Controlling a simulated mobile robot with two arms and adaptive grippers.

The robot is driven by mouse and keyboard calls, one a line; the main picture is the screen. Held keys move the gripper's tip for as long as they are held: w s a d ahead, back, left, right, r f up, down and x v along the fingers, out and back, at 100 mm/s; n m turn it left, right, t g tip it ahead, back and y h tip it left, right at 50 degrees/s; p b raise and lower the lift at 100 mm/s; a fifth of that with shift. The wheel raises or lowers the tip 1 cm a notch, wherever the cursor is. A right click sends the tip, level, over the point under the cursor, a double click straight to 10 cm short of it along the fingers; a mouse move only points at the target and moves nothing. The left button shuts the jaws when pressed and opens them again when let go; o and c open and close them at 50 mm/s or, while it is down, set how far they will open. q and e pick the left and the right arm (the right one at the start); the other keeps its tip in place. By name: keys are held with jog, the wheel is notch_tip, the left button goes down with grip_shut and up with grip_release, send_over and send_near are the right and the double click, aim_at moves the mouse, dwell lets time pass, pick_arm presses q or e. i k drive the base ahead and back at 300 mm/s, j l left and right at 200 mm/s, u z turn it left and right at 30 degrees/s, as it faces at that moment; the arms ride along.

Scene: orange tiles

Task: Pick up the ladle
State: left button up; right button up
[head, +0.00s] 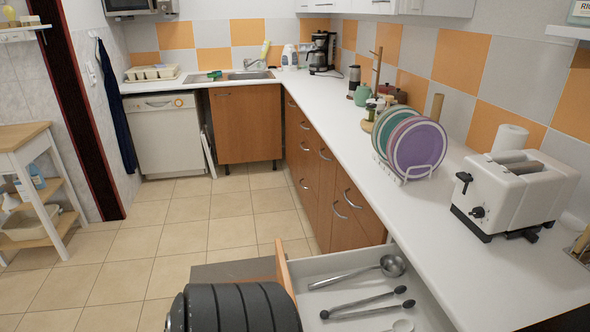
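The metal ladle (393,266) lies in an open white drawer (322,263) at the bottom of the head view. Its round bowl is at the right, towards the counter, and its thin handle runs left towards the drawer's wooden front. Nothing holds it. Neither of my grippers shows in this view. A black ribbed part at the bottom edge looks like mine and covers some of the drawer's near left side.
Two dark-handled utensils (365,304) and a pale spoon (402,326) lie nearer in the drawer. The white counter (450,250) above its right side carries a toaster (515,190) and a plate rack with plates (417,150).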

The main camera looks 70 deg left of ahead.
aim_at(392, 266)
jog(key=u, duration=1.65)
